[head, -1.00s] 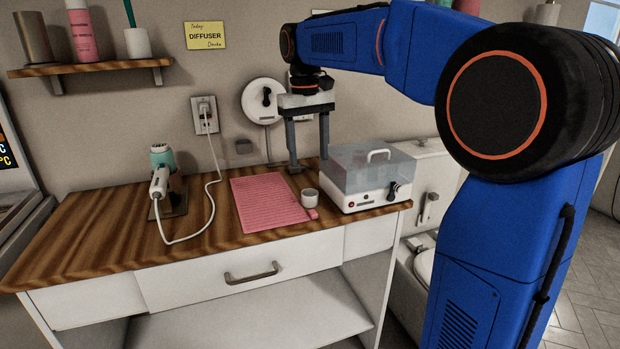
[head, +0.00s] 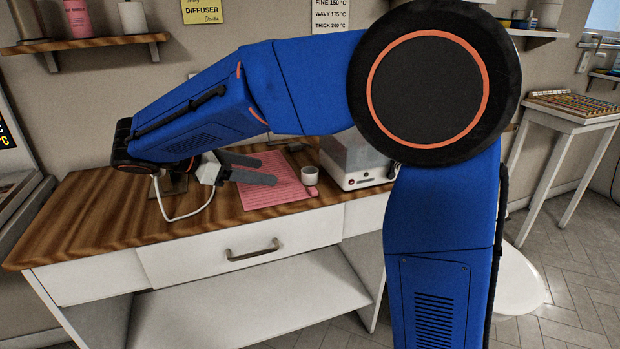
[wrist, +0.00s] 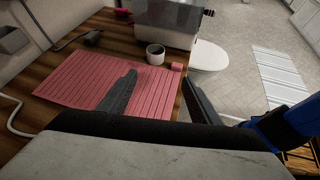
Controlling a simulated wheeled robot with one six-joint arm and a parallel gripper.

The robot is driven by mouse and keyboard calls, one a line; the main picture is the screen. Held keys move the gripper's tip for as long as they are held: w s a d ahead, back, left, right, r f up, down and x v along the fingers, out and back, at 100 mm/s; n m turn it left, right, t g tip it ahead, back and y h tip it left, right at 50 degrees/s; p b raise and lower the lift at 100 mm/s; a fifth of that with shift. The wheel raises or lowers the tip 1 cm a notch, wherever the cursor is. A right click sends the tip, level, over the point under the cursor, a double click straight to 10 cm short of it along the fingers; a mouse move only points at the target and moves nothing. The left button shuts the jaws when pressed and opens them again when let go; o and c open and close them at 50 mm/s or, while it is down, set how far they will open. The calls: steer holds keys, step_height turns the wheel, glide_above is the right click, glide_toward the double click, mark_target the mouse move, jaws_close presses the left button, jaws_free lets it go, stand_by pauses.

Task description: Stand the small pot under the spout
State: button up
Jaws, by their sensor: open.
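The small pot (head: 310,175), a whitish cup with a dark inside, stands upright at the right edge of the pink mat. It also shows in the wrist view (wrist: 155,54), just beyond the fingertips and between their lines. My gripper (head: 267,170) is open and empty, low over the mat, its fingers pointing right toward the pot without touching it. Its fingers flank a gap in the wrist view (wrist: 160,74). The white tank with a clear lid (head: 355,165) stands right of the pot. Its dark spout (wrist: 208,12) shows at the wrist view's top; my arm largely covers that area in the head view.
The ribbed pink mat (head: 262,190) lies on the wooden tabletop (head: 90,215). A small pink block (wrist: 177,66) sits beside the pot. A white cord (head: 185,217) runs at the left, near my wrist. The table's right edge is close to the pot.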

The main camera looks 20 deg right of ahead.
mark_target(303, 174)
steer(key=shift+s+a+r+n+t+h, duration=0.15)
steer(key=shift+a+n+t, duration=0.15)
steer(key=shift+a+n, duration=0.15)
steer(key=shift+s+a+f+n+t+h, duration=0.1)
steer(key=shift+a+n+t+h, duration=0.05)
steer(key=shift+a+n+t, duration=0.25)
steer(key=x, duration=1.7)
steer(key=shift+s+d, duration=0.1)
steer(key=c, duration=1.2)
steer(key=shift+r, duration=0.1)
step_height(303, 174, up, 10)
